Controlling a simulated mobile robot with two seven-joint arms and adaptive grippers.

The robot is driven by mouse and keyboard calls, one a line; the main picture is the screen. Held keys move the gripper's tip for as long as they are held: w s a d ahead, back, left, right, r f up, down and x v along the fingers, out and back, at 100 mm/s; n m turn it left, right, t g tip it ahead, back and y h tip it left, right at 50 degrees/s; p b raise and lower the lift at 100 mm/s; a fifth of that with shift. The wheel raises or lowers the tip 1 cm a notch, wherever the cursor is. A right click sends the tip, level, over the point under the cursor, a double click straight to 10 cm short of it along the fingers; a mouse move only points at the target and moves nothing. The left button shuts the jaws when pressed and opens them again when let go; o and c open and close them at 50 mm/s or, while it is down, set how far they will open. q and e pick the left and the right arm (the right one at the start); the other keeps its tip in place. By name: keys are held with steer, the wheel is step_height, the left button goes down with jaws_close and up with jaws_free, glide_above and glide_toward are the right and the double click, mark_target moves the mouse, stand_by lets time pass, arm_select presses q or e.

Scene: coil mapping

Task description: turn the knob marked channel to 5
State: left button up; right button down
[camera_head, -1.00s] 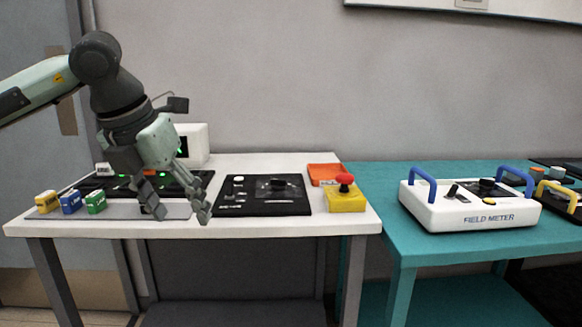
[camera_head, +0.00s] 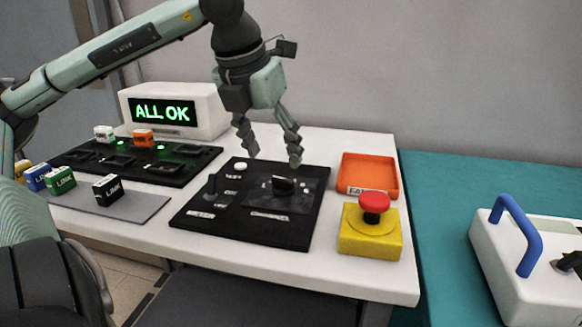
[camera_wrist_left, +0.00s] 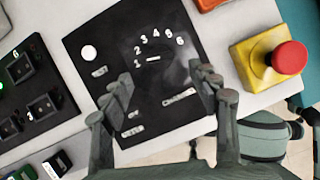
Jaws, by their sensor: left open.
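The black control panel (camera_head: 218,222) lies on the white table. It bears the black channel knob (camera_head: 284,186) on its right part. In the left wrist view the panel (camera_wrist_left: 165,120) shows the digits 1 to 6 in an arc and a "Channel" label. A short white mark on the dark knob (camera_wrist_left: 153,59) lies closest to the 1; the knob's outline is hard to make out. My left gripper (camera_head: 268,158) is open and empty, fingers down, above the panel near the knob. In the left wrist view its fingertips (camera_wrist_left: 165,78) stand apart on either side of the knob area.
A toggle switch (camera_head: 211,186) and white button (camera_head: 240,166) share the panel. A yellow box with a red button (camera_head: 374,202) and an orange tray (camera_head: 368,176) stand close right. A coil board (camera_head: 130,165) and an "ALL OK" display (camera_head: 172,110) are left.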

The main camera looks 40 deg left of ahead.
mark_target(281, 180)
arm_select(q)
steer(key=x, duration=0.5)
steer(key=shift+s+f, duration=0.15)
steer(key=shift+f, duration=0.05)
steer(key=shift+w+f, duration=0.25)
steer(key=shift+f, duration=0.2)
arm_select(e)
steer(key=shift+s+f, duration=0.3)
steer(key=shift+f, duration=0.15)
arm_select(q)
steer(key=shift+c, duration=0.2)
steer(key=c, duration=1.1)
